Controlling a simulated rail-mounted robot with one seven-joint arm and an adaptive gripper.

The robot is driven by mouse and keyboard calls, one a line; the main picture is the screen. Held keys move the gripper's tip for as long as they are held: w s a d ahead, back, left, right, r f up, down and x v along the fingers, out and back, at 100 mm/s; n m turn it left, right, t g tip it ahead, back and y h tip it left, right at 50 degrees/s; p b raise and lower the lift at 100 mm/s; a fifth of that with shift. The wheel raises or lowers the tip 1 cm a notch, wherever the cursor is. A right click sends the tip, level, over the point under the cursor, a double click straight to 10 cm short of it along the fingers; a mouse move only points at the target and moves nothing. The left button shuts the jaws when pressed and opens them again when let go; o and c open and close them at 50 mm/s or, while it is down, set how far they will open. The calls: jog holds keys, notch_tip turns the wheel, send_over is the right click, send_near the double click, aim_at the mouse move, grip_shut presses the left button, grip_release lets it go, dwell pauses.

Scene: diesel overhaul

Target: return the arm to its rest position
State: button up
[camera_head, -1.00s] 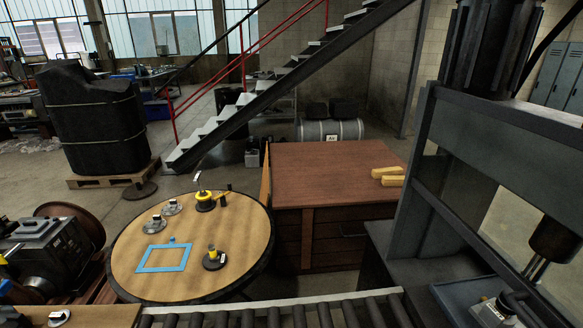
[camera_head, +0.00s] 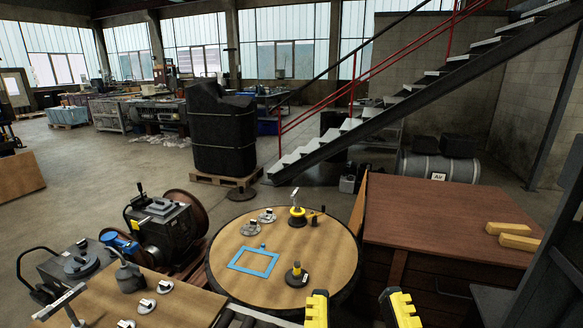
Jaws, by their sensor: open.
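My gripper (camera_head: 360,310) shows at the bottom edge of the head view, right of centre. Its two yellow-and-black fingers stand apart with nothing between them. The rest of my arm is out of the frame. The fingers appear in front of the round table's (camera_head: 335,262) near right edge and the brown cabinet (camera_head: 425,222).
Two yellow blocks (camera_head: 518,242) lie on the cabinet. A wooden bench (camera_head: 185,305) with small parts stands lower left, near a dark machine (camera_head: 170,235). Open floor (camera_head: 90,170) lies behind.

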notch_tip(320, 180, up, 25)
jog(key=p, duration=2.4)
jog(key=shift+w+d, duration=0.2)
jog(key=shift+c, duration=0.3)
